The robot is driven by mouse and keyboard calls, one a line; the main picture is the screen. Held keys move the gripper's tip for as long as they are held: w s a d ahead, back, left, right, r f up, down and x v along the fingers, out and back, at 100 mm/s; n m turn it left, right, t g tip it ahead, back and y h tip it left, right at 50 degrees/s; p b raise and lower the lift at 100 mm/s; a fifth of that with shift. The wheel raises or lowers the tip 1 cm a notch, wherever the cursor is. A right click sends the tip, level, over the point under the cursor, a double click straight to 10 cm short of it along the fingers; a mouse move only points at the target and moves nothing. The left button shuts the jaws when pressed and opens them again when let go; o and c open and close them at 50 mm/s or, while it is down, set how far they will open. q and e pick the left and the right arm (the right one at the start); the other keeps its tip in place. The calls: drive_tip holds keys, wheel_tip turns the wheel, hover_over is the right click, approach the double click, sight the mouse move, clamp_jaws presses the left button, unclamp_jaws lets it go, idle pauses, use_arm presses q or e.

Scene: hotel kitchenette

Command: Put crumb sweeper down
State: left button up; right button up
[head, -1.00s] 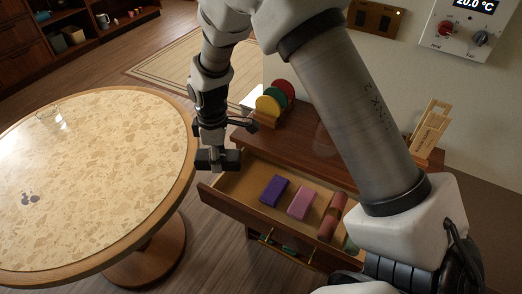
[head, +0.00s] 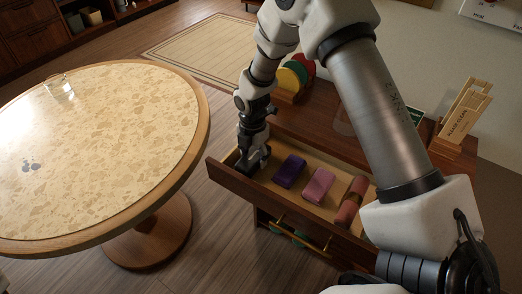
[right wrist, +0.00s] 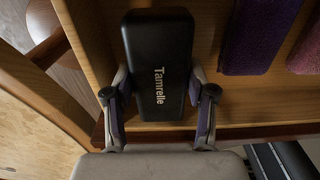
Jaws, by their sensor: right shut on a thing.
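The crumb sweeper (right wrist: 160,40) is a black block with the word "Tamrelle" on it. In the right wrist view it lies between the two fingers of my right gripper (right wrist: 158,97), which is shut on it. In the head view my right gripper (head: 252,160) is down at the left end of the open drawer (head: 290,207), with the sweeper mostly hidden by the gripper. My left gripper is not in view.
Coloured discs (head: 294,74) and a wooden holder (head: 462,120) stand on the cabinet top. A round table (head: 90,150) with a glass (head: 60,88) is at left.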

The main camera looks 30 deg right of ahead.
drive_tip(key=d, duration=0.1)
drive_tip(key=w+d, duration=0.1)
drive_tip(key=d, duration=0.1)
drive_tip(key=shift+w+d+f+p, duration=0.2)
drive_tip(key=shift+d+f+p, duration=0.1)
drive_tip(key=shift+f+p, duration=0.05)
drive_tip(key=shift+f, duration=0.25)
drive_tip(key=shift+a, duration=0.1)
drive_tip(key=o, duration=1.1)
drive_tip(key=shift+f, duration=0.15)
wheel_tip(320, 180, up, 12)
drive_tip(key=shift+r, duration=0.25)
